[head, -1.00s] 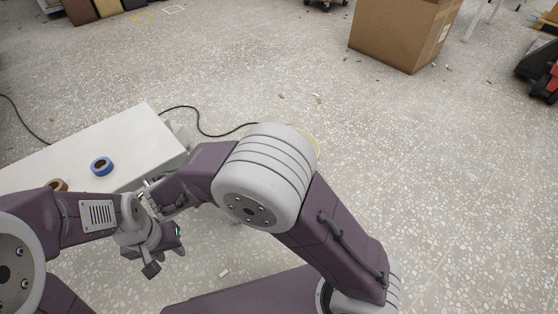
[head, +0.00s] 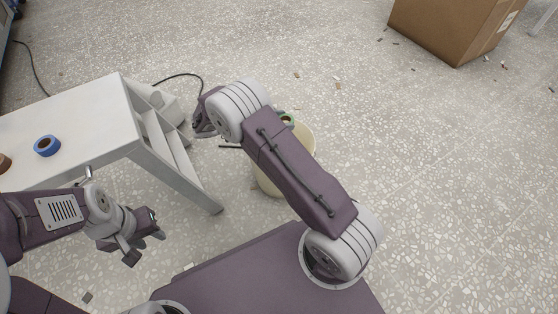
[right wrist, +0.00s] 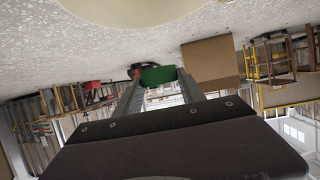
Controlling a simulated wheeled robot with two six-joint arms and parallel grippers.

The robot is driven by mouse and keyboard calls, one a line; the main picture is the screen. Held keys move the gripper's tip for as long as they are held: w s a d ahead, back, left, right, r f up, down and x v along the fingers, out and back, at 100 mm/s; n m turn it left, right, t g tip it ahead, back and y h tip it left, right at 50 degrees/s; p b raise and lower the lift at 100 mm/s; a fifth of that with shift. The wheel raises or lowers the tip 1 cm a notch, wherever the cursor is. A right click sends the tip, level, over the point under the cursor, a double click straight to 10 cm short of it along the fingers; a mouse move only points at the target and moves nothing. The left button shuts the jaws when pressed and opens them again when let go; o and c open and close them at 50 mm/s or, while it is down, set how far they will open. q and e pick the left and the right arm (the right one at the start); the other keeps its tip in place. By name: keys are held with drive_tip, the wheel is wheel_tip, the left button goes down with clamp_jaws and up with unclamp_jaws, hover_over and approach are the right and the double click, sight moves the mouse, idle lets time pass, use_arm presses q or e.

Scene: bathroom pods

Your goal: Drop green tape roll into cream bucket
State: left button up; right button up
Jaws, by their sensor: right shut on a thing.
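The green tape roll (head: 287,118) shows past my right forearm in the head view, over the far side of the cream bucket (head: 305,137). In the right wrist view my right gripper (right wrist: 158,84) is shut on the green tape roll (right wrist: 158,74), held between the fingertips. The pale curved shape of the cream bucket (right wrist: 130,8) crosses the top of that view. In the head view my right arm hides the gripper and much of the bucket, which stands on the floor. My left gripper (head: 145,246) is open and empty, below the white table.
A white table (head: 90,110) with shelves on its right side stands at the left. A blue tape roll (head: 47,146) and a brown roll (head: 4,163) lie on it. A cardboard box (head: 450,30) stands at the upper right. The floor on the right is mostly clear.

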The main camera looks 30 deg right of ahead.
wheel_tip(320, 180, down, 6)
drive_tip(key=b, duration=0.3)
drive_tip(key=o, duration=1.4)
drive_tip(key=p+v, duration=0.5)
drive_tip(key=v, duration=0.4)
